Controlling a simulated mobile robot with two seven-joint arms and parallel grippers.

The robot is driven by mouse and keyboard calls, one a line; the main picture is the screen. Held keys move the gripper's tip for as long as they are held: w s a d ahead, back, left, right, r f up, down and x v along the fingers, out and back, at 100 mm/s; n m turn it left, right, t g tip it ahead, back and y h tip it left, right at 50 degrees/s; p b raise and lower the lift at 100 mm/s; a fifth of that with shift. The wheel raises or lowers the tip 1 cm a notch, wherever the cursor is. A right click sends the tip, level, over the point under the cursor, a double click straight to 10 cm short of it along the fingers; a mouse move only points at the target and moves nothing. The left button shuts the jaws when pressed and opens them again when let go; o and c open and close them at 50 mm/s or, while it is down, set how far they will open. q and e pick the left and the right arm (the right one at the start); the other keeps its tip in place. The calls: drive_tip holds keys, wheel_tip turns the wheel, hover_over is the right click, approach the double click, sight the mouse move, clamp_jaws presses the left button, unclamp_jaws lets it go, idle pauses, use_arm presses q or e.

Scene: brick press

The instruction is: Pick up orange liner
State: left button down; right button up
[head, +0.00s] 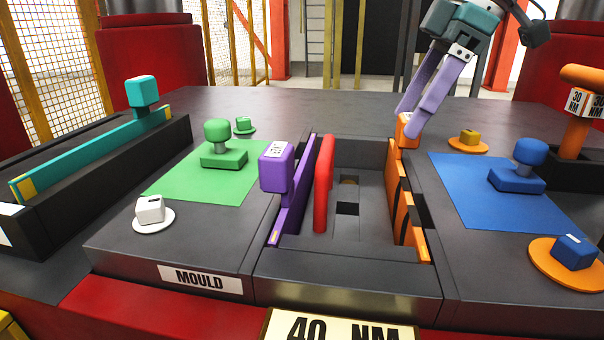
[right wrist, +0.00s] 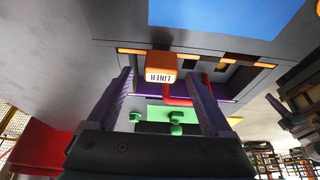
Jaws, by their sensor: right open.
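The orange liner (head: 402,205) stands along the right inner wall of the mould (head: 345,262), with its orange handle block (head: 401,129) on top at the far end. In the right wrist view the block (right wrist: 161,66) carries the label LINER and appears between my fingers. My right gripper (head: 408,121) is open, its two lilac fingers pointing down at the block and partly covering it in the head view. The right wrist view shows the fingers (right wrist: 157,76) spread apart. Whether they touch the block I cannot tell. My left gripper is not in view.
A purple liner (head: 291,195) with a purple block and a red bar (head: 323,185) stand in the mould's left half. A blue mat (head: 480,205) with a blue-knobbed piece lies right; a green mat (head: 190,183) with a green one lies left. An orange T-handle (head: 577,125) rises far right.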

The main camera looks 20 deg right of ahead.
sight(397, 136)
drive_tip(key=x, duration=0.6)
drive_tip(key=shift+f, duration=0.15)
drive_tip(key=shift+c, duration=0.2)
clamp_jaws()
idle(0.3)
idle(0.7)
